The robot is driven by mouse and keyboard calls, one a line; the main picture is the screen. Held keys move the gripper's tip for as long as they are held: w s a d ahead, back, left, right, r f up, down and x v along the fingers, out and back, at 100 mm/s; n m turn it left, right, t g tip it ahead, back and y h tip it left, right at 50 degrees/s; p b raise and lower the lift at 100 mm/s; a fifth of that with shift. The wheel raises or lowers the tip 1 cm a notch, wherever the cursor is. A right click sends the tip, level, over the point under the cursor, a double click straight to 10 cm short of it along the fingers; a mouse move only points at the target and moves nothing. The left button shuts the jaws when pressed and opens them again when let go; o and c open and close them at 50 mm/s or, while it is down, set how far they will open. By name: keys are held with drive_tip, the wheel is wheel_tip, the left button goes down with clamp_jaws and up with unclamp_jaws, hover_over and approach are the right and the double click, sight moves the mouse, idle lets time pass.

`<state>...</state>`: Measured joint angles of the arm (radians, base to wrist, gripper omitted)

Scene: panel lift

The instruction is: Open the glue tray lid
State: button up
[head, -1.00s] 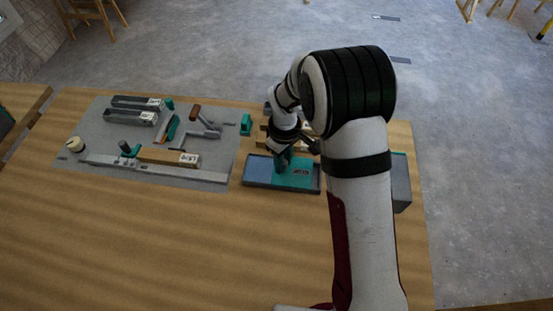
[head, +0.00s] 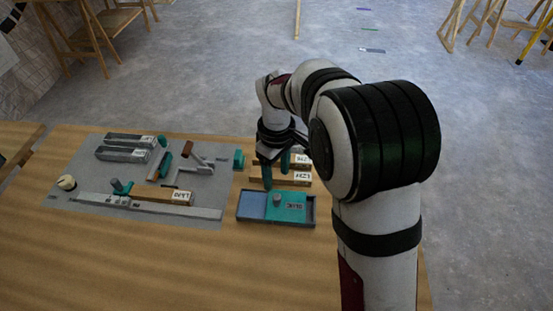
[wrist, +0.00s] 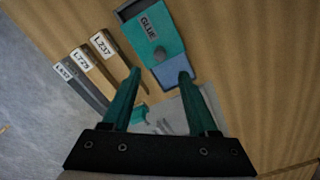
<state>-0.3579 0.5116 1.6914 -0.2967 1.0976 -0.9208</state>
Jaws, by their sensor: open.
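The glue tray (head: 312,217) is a shallow grey tray on the wooden table, right of the grey mat. Its teal lid (head: 297,198) has a round knob (head: 277,200) and a label. In the wrist view the lid (wrist: 169,35), labelled GLUE, and the blue area (wrist: 174,68) show beyond the fingertips. My gripper (head: 276,178) is open and empty, above and behind the tray, apart from the knob. It also shows in the wrist view (wrist: 160,74) with its teal fingers spread.
Labelled wooden strips (head: 298,177) lie behind the tray, close to my gripper. The grey mat (head: 80,205) at the left holds channels, a long metal bar (head: 150,205), clamps and a labelled block. The table front is clear.

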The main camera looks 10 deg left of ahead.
wheel_tip(320, 180, up, 6)
drive_tip(key=shift+f, duration=0.15)
idle(0.3)
drive_tip(key=s+d+r+m+y, duration=0.1)
drive_tip(key=s+d+m, duration=0.4)
drive_tip(key=s, duration=0.8)
drive_tip(key=s+d+r+m, duration=0.1)
drive_tip(key=s+d+m, duration=0.5)
drive_tip(key=s+m, duration=0.5)
drive_tip(key=shift+s+m+y, duration=0.4)
drive_tip(key=shift+s, duration=0.7)
